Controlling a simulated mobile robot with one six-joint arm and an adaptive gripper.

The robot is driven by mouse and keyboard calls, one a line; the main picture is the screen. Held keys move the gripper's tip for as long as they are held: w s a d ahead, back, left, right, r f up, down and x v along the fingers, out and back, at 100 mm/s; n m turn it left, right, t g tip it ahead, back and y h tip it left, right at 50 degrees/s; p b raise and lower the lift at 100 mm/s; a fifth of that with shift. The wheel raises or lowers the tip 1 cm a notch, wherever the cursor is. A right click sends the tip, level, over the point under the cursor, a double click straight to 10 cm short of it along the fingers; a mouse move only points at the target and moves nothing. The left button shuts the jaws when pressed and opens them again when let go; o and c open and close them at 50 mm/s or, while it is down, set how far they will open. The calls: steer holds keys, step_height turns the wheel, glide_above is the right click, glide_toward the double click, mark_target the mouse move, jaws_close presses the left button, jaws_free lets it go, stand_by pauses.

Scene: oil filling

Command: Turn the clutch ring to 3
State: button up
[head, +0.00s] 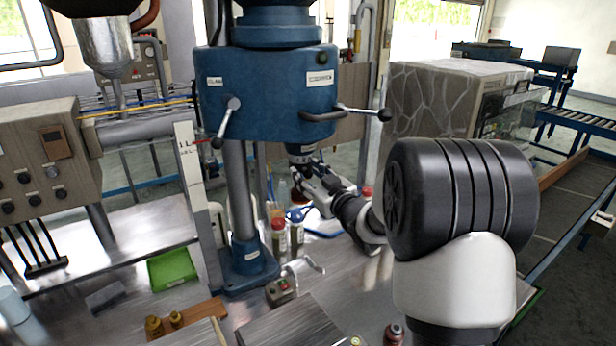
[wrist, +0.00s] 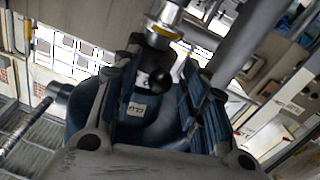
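The blue drill-press head (head: 270,100) stands on a grey column over the steel bench. Under it hangs a narrow spindle part with a dark collar and a silver lower section (head: 302,152). I cannot make out which band is the clutch ring, nor any numbers on it. My gripper (head: 308,178) is just below this spindle, reaching in from the right. In the wrist view its two blue-padded fingers (wrist: 165,85) stand apart. A silver cylinder with a yellow band (wrist: 163,22) shows by the fingertips, and a black ball lies between the fingers. No contact can be made out.
Small bottles (head: 280,238), a green tray (head: 172,269) and a small vise (head: 283,290) stand on the bench. A control box (head: 38,160) is at the left.

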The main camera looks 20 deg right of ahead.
steer(key=shift+w, duration=0.2)
jaws_close()
stand_by(0.5)
